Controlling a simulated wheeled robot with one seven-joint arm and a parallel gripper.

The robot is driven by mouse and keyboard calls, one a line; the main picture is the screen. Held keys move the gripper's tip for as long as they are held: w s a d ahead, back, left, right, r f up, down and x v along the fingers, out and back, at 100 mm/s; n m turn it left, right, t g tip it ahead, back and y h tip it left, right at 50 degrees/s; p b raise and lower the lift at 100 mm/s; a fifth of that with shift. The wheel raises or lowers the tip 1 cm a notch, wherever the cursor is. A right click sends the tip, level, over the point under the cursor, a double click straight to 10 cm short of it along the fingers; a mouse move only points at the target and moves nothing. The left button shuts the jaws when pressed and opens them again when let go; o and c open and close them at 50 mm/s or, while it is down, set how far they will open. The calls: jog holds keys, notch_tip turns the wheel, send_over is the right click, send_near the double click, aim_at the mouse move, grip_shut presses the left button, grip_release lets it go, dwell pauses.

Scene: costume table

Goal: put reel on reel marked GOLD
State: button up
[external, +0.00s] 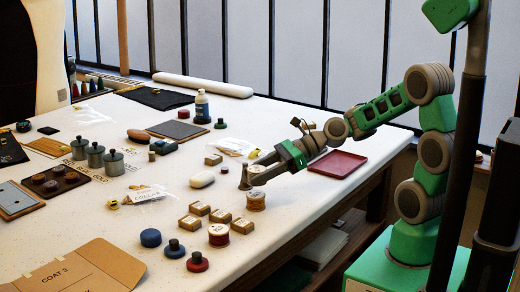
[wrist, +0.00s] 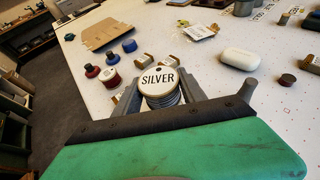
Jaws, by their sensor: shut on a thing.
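My gripper (wrist: 160,97) is shut on a reel with a pale round top marked SILVER (wrist: 158,80), held upright between the two fingers. In the external view my gripper (external: 250,178) is over the right part of the table, with the held reel (external: 258,169) at its end. An amber-gold reel with a pale top (external: 256,203) stands just below it in the picture; its label is too small to read. In the wrist view that reel is not visible, likely hidden behind the held one. I cannot tell the gap between the two.
A dark red reel (external: 218,240) stands towards the front, near small wooden blocks (external: 243,226) and red and blue knobbed pieces (external: 197,262). A white oval piece (external: 202,180) lies to the left. A red tray (external: 338,165) is at the right edge.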

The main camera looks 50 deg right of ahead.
aim_at(256, 195)
jog(key=shift+w+a+f, duration=0.1)
jog(key=shift+w+f, duration=0.1)
jog(key=shift+f, duration=1.6)
jog(key=shift+f, duration=0.1)
jog(key=o, duration=1.4)
jog(key=v, duration=1.2)
jog(key=shift+p, duration=0.3)
